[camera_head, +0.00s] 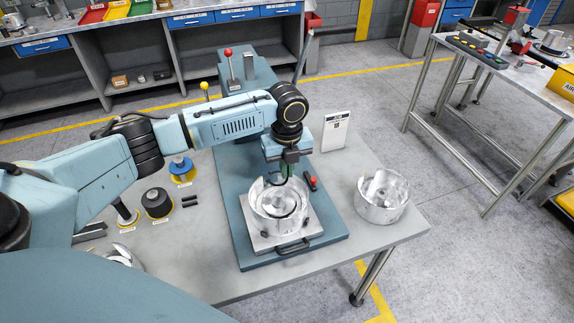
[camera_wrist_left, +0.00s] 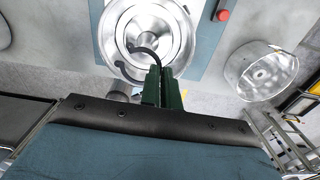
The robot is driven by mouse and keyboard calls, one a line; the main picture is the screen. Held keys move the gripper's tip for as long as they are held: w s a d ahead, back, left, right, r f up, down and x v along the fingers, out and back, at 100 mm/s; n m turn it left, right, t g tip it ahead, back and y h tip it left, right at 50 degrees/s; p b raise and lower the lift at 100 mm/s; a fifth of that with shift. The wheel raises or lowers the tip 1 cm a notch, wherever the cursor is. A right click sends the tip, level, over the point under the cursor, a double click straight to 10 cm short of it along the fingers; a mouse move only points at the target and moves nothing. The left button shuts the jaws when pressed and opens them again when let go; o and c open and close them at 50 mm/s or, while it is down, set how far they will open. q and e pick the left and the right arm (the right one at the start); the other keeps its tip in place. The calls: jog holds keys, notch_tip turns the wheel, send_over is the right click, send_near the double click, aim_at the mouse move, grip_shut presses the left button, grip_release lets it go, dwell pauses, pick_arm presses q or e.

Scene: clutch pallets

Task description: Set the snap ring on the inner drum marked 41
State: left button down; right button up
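A silvery drum (camera_head: 262,217) with concentric rings inside stands on a plate on the blue-green fixture; it also shows at the top of the left wrist view (camera_wrist_left: 112,40). My left gripper (camera_head: 287,180) points down over the drum's opening. In the left wrist view its green fingers (camera_wrist_left: 163,72) are together on a thin dark curved piece, the snap ring (camera_wrist_left: 151,50), which arcs over the drum's inside. Part of the ring is hidden by the fingers. I cannot tell whether it touches the drum. No 41 mark is legible. My right gripper is not in view.
A second silvery drum (camera_head: 382,210) stands on the table to the right, also in the left wrist view (camera_wrist_left: 250,85). A white card (camera_head: 335,132) stands behind. A red-tipped handle (camera_head: 312,183) lies beside the fixture drum. Dark and blue parts (camera_head: 157,203) stand left of the fixture.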

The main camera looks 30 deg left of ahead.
aim_at(287, 181)
pick_arm(q)
notch_tip(287, 181, down, 4)
jog(key=b, duration=0.3)
jog(key=shift+r, duration=0.15)
jog(key=shift+f, duration=0.7)
jog(key=shift+p, duration=0.55)
dwell(0.8)
jog(key=c, duration=1.6)
grip_release()
jog(key=shift+o, duration=0.2)
